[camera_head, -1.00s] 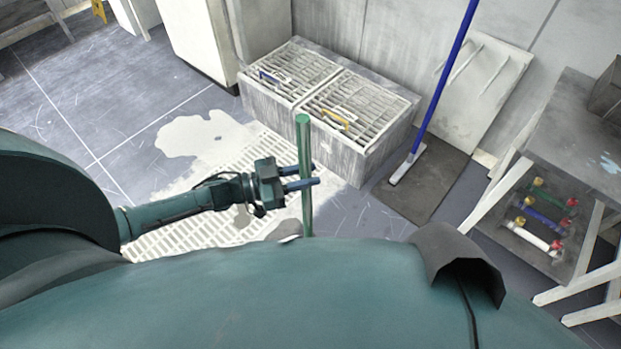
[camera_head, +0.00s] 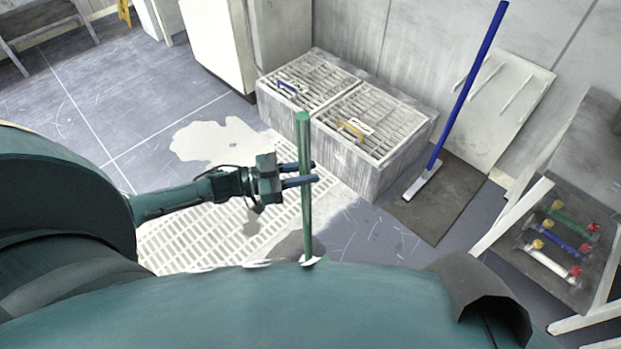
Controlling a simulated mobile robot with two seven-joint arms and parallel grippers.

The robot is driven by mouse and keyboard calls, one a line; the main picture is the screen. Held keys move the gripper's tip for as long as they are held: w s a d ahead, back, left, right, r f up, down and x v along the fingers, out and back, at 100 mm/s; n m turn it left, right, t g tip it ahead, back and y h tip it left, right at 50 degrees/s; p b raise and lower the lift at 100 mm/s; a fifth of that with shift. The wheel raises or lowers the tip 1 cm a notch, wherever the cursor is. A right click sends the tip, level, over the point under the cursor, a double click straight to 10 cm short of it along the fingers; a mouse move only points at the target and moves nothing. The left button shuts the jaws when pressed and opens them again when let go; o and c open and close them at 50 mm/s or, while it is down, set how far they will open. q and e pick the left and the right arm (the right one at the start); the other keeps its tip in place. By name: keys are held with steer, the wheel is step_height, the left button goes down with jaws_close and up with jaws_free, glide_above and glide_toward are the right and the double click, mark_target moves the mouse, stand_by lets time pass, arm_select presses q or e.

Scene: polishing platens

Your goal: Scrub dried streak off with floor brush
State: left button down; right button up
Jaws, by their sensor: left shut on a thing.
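A green pole (camera_head: 304,130) stands nearly upright in front of me, likely the floor brush's handle. My left gripper (camera_head: 302,176) is shut on it partway up. White shows at the pole's foot (camera_head: 311,261), by the edge of my own body; I cannot tell if it is the brush head. A pale, irregular patch (camera_head: 215,141) lies on the grey floor beyond my left arm, reaching a white slotted floor grate (camera_head: 190,240). I cannot tell whether the patch is the dried streak. White marks (camera_head: 258,263) show along my body's edge. My right gripper is not in view.
A grated double box (camera_head: 375,170) with blue- and yellow-handled tools stands beyond the pole. A blue-handled floor tool (camera_head: 465,90) rests on a dark mat (camera_head: 440,205). A table with a lower shelf (camera_head: 545,285) of colored pieces is at right.

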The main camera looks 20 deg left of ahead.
arm_select(q)
steer(key=shift+w+a+r, duration=0.1)
steer(key=shift+w+a, duration=0.05)
steer(key=shift+a, duration=0.15)
steer(key=shift+w+a+r+b, duration=0.1)
steer(key=shift+w+a+b, duration=0.25)
steer(key=shift+a, duration=0.5)
steer(key=shift+w+a+r+b, duration=0.1)
steer(key=shift+w+a+b, duration=0.2)
steer(key=shift+a, duration=0.5)
steer(key=a+b, duration=0.1)
steer(key=w+a+b, duration=0.1)
steer(key=a, duration=0.1)
steer(key=shift+a+f, duration=0.1)
steer(key=shift+f, duration=0.05)
